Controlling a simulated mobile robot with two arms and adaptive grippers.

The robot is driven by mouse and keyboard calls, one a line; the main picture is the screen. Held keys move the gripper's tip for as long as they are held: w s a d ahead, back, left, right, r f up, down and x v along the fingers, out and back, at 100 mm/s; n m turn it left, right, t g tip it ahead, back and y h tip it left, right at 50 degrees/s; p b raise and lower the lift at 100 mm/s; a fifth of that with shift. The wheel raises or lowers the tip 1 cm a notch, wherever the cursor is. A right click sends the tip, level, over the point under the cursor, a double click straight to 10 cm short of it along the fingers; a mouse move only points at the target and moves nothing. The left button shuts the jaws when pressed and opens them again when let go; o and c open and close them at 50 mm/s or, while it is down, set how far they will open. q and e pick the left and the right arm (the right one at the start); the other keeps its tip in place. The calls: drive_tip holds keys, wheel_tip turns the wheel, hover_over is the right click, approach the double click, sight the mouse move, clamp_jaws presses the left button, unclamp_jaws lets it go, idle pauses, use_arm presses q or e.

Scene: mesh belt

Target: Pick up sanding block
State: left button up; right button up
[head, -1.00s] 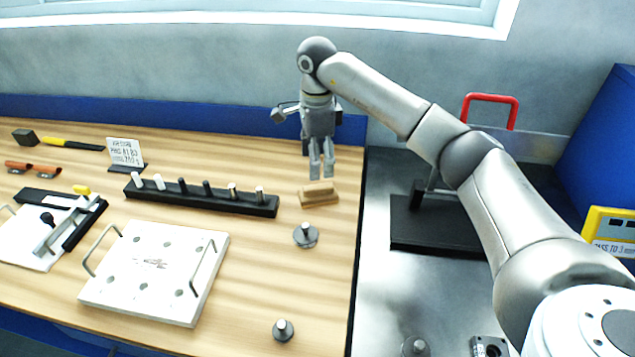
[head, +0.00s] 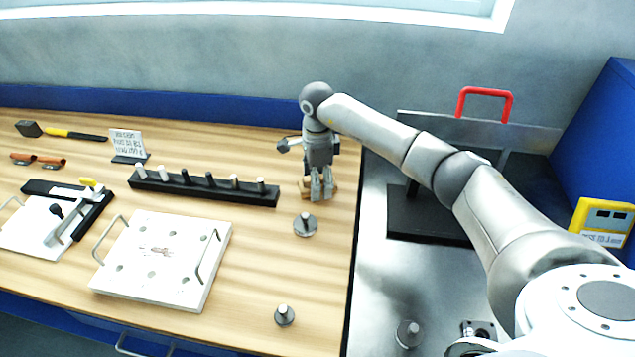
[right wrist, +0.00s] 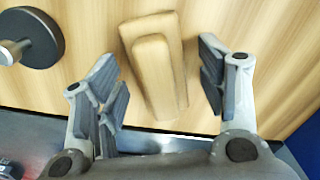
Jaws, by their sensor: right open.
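The sanding block (right wrist: 155,70) is a tan wooden block with a raised grip on a wider base. It lies on the wooden table, and in the head view (head: 304,188) it is mostly hidden behind my right gripper (head: 321,195). In the right wrist view my right gripper (right wrist: 165,95) is open, with one finger on each side of the block. Gaps show between the fingers and the block. My left gripper is not in view.
A metal disc with a post (head: 305,225) stands just in front of the block. A black rail with several pegs (head: 205,188) lies to the left. A white plate with handles (head: 160,262) is nearer. The table's right edge is close to the block.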

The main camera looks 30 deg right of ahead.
drive_tip(key=c, duration=1.3)
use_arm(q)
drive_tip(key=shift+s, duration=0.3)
use_arm(e)
drive_tip(key=shift+o, duration=0.2)
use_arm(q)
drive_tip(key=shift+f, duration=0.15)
use_arm(e)
drive_tip(key=shift+r, duration=0.15)
